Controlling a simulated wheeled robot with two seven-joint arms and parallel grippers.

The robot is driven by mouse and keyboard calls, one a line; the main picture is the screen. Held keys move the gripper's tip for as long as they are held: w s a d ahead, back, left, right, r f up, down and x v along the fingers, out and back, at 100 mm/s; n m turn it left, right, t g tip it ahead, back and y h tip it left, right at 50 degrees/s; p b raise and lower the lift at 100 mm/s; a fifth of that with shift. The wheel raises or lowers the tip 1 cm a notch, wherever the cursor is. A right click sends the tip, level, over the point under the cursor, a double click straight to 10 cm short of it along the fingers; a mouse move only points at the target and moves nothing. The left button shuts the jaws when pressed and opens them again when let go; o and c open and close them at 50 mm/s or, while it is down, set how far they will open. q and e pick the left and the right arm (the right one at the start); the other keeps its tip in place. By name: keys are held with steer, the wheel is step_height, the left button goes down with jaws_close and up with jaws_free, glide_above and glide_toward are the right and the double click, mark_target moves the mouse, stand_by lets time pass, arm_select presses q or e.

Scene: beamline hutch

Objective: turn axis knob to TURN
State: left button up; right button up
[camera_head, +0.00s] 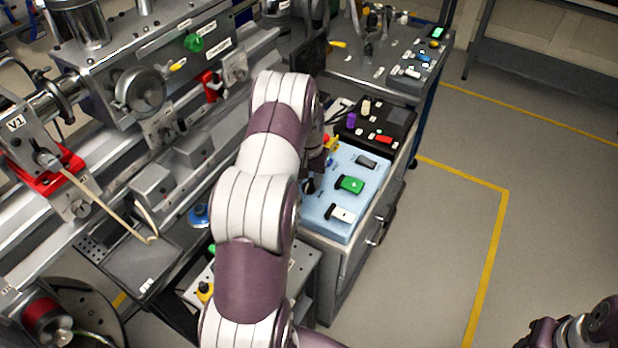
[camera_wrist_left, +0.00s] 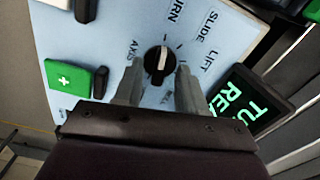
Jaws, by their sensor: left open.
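The axis knob (camera_wrist_left: 158,62) is a round black knob with a white pointer line, on a light blue panel (camera_wrist_left: 215,65). The labels AXIS, SLIDE, LIFT and a partly cut-off one ending in RN are printed around it. In the left wrist view my left gripper (camera_wrist_left: 158,76) is open, with one grey finger on each side of the knob; whether they touch it I cannot tell. In the head view the panel (camera_head: 322,213) lies on a cabinet, and my left arm hides most of the gripper there. Only part of my right arm shows at the lower right corner.
A dark display (camera_wrist_left: 250,100) with green text is at the panel's edge. Beamline equipment (camera_head: 150,60) fills the left. Floor is open at right.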

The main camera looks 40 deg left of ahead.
mark_target(309, 182)
arm_select(q)
step_height(309, 182, up, 12)
steer(key=shift+r, duration=0.15)
stand_by(0.4)
